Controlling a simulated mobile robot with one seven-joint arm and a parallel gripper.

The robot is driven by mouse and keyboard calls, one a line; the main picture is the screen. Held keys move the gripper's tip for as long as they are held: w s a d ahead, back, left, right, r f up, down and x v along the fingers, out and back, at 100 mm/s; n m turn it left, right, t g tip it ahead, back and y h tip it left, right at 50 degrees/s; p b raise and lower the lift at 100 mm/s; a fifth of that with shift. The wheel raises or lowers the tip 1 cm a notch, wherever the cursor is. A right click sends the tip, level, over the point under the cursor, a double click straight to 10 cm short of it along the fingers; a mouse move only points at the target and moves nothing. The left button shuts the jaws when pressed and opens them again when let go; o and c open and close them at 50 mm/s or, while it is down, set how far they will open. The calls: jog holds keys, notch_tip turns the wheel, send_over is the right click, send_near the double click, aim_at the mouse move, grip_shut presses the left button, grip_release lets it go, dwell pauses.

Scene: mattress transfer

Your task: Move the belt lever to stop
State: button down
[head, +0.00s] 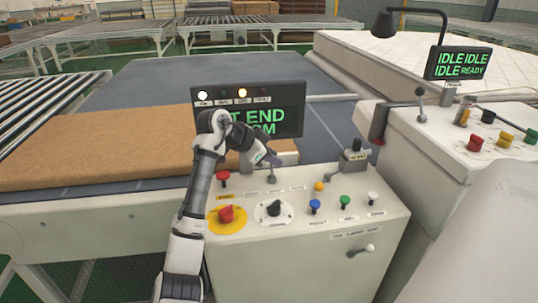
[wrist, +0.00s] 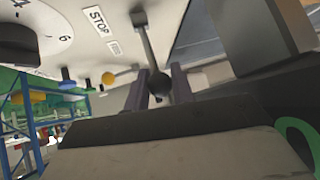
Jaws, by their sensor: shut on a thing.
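The belt lever (wrist: 145,42) is a grey rod with a round black knob (wrist: 158,84), seen in the wrist view. My gripper (wrist: 161,78) has its two dark fingers on either side of the knob and is shut on it. A white STOP label (wrist: 97,20) is on the panel to the left of the rod, with a smaller unreadable label beside it. In the head view my gripper (head: 264,157) is low over the back part of the white control console (head: 300,255). My arm and gripper hide most of the lever there.
The console bears a red knob on a yellow disc (head: 226,214), a black dial (head: 273,209), and blue, green and white knobs. A display (head: 290,122), partly hidden by my arm, stands behind. A brown slab (head: 90,150) lies left; a second console (head: 470,140) stands right.

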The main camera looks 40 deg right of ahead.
jog(key=shift+s+d+r, duration=0.1)
jog(key=shift+s+d, duration=0.05)
jog(key=shift+d, duration=0.05)
jog(key=c, duration=1.2)
grip_release()
jog(key=shift+a+r, duration=0.2)
jog(key=shift+a, duration=0.2)
jog(key=b+v, duration=0.3)
jog(key=v, duration=1)
